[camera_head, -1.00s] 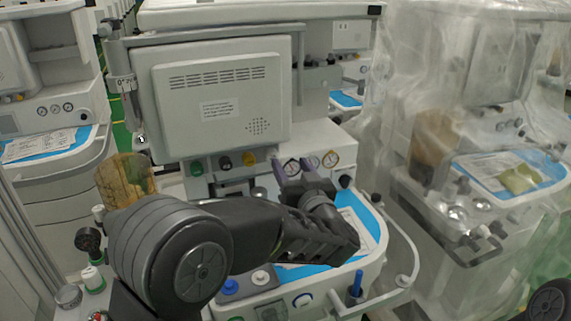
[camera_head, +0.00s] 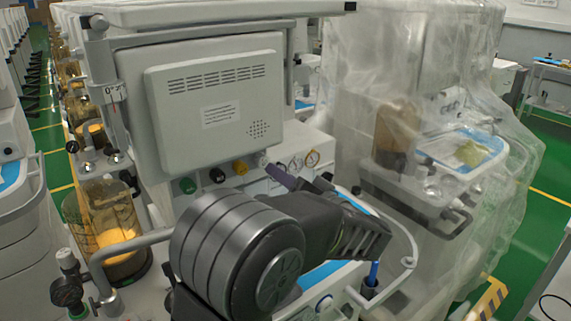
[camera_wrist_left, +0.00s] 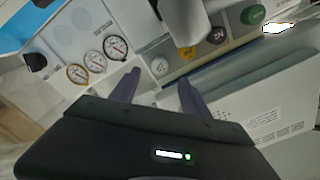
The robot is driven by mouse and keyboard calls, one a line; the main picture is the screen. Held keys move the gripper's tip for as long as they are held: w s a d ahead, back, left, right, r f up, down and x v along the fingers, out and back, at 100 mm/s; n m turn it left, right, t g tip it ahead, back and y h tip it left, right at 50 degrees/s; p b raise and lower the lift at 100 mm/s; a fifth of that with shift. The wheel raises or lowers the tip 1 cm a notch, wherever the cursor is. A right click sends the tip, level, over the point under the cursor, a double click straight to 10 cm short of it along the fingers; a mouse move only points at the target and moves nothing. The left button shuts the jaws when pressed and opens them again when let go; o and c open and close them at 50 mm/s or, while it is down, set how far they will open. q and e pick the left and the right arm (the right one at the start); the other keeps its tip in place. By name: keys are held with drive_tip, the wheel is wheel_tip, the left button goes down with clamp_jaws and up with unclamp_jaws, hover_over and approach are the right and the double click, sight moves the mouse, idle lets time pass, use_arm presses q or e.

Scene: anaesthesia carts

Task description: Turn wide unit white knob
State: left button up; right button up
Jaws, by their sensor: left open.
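The white knob (camera_head: 262,160) is at the right end of a row of knobs under the monitor of the wide unit (camera_head: 220,90). In the left wrist view the white knob (camera_wrist_left: 160,67) is just ahead of the gap between the fingertips. My left gripper (camera_head: 297,173) is open, with its purple-grey fingers at the right of the white knob in the head view. In the left wrist view the left gripper (camera_wrist_left: 158,78) shows both fingers apart, with nothing held; I cannot tell if they touch the knob. My right gripper is not in view.
Green (camera_head: 187,186), black (camera_head: 217,176) and yellow (camera_head: 240,168) knobs sit left of the white one. Several round gauges (camera_wrist_left: 92,62) lie beside it. A plastic-covered machine (camera_head: 400,100) stands at the right. Green floor (camera_head: 545,160) is open beyond it.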

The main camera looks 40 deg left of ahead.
sight(265, 163)
use_arm(q)
drive_tip(key=shift+w, duration=0.1)
idle(0.4)
drive_tip(key=shift+f+b+x, duration=0.2)
drive_tip(key=shift+b+x, duration=0.3)
drive_tip(key=shift+x, duration=3.45)
drive_tip(key=shift+r, duration=0.15)
clamp_jaws()
